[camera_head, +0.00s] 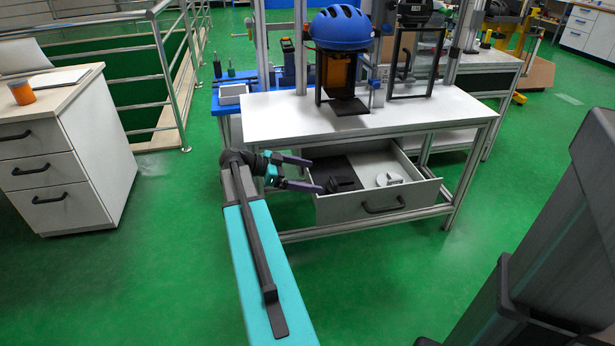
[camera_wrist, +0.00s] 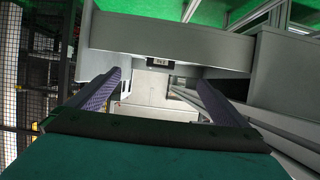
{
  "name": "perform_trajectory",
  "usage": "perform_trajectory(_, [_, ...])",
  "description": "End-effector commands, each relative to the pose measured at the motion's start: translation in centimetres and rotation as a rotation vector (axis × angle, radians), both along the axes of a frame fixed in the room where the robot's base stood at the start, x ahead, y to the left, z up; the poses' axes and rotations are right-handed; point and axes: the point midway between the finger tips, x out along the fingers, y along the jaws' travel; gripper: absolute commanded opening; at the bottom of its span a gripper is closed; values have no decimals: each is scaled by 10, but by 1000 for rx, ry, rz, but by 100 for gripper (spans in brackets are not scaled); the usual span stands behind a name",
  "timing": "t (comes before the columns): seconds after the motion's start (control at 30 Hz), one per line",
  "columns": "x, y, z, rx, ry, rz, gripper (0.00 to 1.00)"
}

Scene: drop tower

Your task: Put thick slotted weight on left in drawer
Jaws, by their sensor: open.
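The grey drawer (camera_head: 345,211) under the white table stands pulled open. A light grey round piece (camera_head: 390,179) that looks like a slotted weight lies in its right part. A small dark piece (camera_head: 342,183) lies in its left part, near a dark flat patch; I cannot tell if it is a weight. I cannot make out which piece is the thick weight on the left. My gripper (camera_head: 313,176) is open at the drawer's left side, with its fingers pointing right. In the wrist view my gripper (camera_wrist: 160,90) shows nothing held between its fingers.
The white tabletop (camera_head: 270,118) is above the drawer. It carries a drop tower with a blue helmet (camera_head: 341,28) and a framed clear panel (camera_head: 416,62). A white drawer cabinet (camera_head: 60,170) stands at the left. Green floor is clear in front of the table.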

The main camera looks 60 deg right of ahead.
Motion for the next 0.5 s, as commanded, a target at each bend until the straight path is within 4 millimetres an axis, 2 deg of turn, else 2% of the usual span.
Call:
perform_trajectory(0.33, [1,1,-2,6,1,5,99])
perform_trajectory(0.43, [6,7,-12,37,10,28,99])
perform_trajectory(0.5, [14,15,-26,82,20,60,99])
